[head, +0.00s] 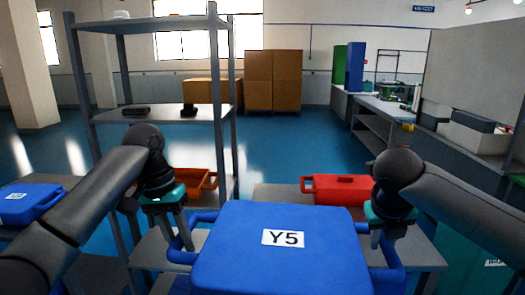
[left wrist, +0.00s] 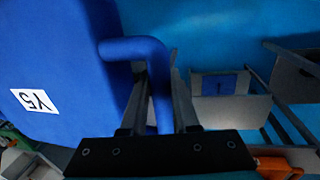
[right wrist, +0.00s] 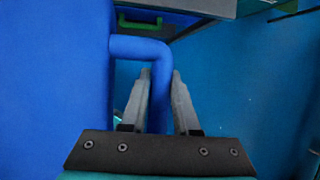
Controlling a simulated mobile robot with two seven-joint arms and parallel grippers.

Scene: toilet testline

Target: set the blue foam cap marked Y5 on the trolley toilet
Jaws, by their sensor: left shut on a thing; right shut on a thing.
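The blue foam cap (head: 285,250) with its white Y5 label is close in front of me at the bottom middle of the head view. Its looped side handles stick out left and right. My left gripper (head: 180,238) is shut on the left handle, which runs between its fingers in the left wrist view (left wrist: 157,75). My right gripper (head: 383,238) is shut on the right handle, also between its fingers in the right wrist view (right wrist: 158,85). The cap looks roughly level and hides what lies under it. I cannot make out the trolley toilet.
A red cap (head: 340,189) and an orange one (head: 200,182) lie on grey surfaces beyond. Another blue cap (head: 30,202) lies at the left. A grey shelf rack (head: 160,114) stands behind my left arm. A long workbench (head: 440,120) is at the right. Open blue floor (head: 270,150) lies ahead.

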